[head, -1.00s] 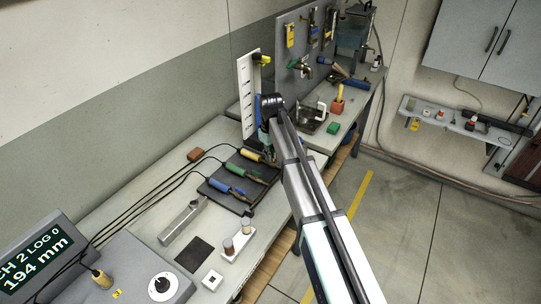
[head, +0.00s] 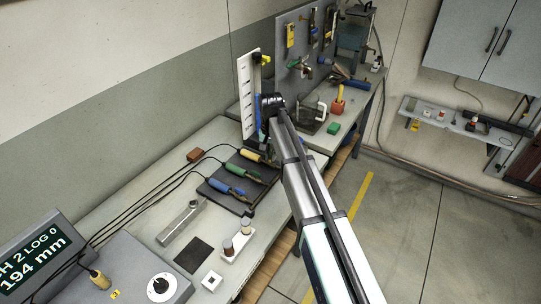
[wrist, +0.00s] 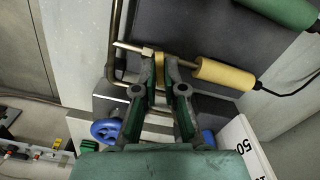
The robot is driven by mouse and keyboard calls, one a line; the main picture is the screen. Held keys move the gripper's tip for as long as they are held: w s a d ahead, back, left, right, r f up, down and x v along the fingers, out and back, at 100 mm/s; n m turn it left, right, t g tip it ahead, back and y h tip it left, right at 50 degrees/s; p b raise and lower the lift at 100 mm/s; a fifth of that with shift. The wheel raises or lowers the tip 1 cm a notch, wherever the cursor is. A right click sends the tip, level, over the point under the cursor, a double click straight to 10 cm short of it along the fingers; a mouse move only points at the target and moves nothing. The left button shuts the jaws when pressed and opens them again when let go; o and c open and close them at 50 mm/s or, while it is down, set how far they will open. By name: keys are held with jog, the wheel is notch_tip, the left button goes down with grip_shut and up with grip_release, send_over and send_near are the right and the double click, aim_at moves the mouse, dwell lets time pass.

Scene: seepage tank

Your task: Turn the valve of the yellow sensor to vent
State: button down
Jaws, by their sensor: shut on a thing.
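The yellow sensor (head: 253,156) lies at the far end of the dark mat in the head view. In the wrist view its yellow body (wrist: 224,73) lies to the right, with a metal stem running left from it. A brass valve lever (wrist: 159,67) crosses that stem. My gripper (wrist: 161,91) has its two fingers on either side of the lever's near end, shut on it. The fingertips hide part of the lever. In the head view my arm hides the gripper and the valve.
The green sensor (head: 237,168) and blue sensor (head: 226,188) lie close by on the dark mat (head: 225,205). Cables trail left from them. A white graduated board (head: 247,95) stands just beyond. A blue handwheel (wrist: 105,130) is near the left finger. A readout (head: 35,255) shows 194 mm.

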jog(key=m, duration=0.5)
dwell(0.5)
dwell(1.3)
jog(key=c, duration=1.3)
grip_release()
jog(key=shift+o, duration=0.2)
jog(key=shift+r, duration=0.1)
notch_tip(320, 180, up, 12)
